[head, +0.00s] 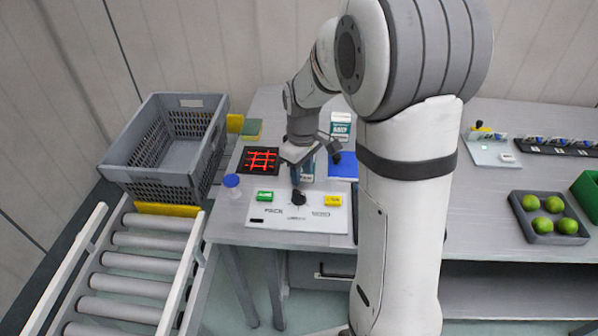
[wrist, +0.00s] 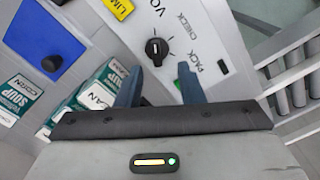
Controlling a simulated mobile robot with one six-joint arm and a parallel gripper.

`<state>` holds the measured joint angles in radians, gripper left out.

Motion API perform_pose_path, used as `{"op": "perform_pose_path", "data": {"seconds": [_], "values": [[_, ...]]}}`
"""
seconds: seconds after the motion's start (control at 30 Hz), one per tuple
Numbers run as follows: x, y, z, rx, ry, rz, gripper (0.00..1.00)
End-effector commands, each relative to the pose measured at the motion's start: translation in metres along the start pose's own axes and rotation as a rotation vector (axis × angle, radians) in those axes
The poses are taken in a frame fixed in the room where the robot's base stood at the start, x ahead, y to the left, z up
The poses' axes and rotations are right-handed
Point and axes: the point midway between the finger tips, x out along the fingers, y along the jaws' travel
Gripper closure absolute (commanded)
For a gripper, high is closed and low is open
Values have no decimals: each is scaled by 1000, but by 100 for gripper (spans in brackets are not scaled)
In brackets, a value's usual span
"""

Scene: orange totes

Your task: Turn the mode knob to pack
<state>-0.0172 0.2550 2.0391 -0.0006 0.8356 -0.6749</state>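The mode knob (head: 298,197) is black and round and stands on a white panel (head: 285,236) on the bench. In the wrist view the knob (wrist: 157,48) shows a small white mark, with dark tick lines around it. The word PACK (wrist: 196,74) is printed at its lower right there, with CHECK beside it; I cannot tell exactly where the mark points. My gripper (wrist: 159,76) is open, its two blue-grey fingers apart with nothing between them. In the head view my gripper (head: 303,172) is just behind and above the knob, apparently not touching it.
Soup cartons (wrist: 92,95) stand close beside my gripper. A blue-capped jar (head: 232,184) stands left of the panel. A grey crate (head: 160,186), roller conveyor (head: 130,276) and lime tray (head: 570,239) lie farther off.

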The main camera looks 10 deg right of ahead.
Motion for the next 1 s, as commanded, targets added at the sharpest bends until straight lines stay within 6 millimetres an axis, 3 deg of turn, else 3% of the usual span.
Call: {"op": "perform_pose_path", "data": {"seconds": [0.27, 0.6, 1.0], "values": [[24, 6, -7, -42, -12, -11, 65], [74, 6, -7, -40, -11, -10, 65], [86, 6, -7, -40, -8, -8, 65]]}}
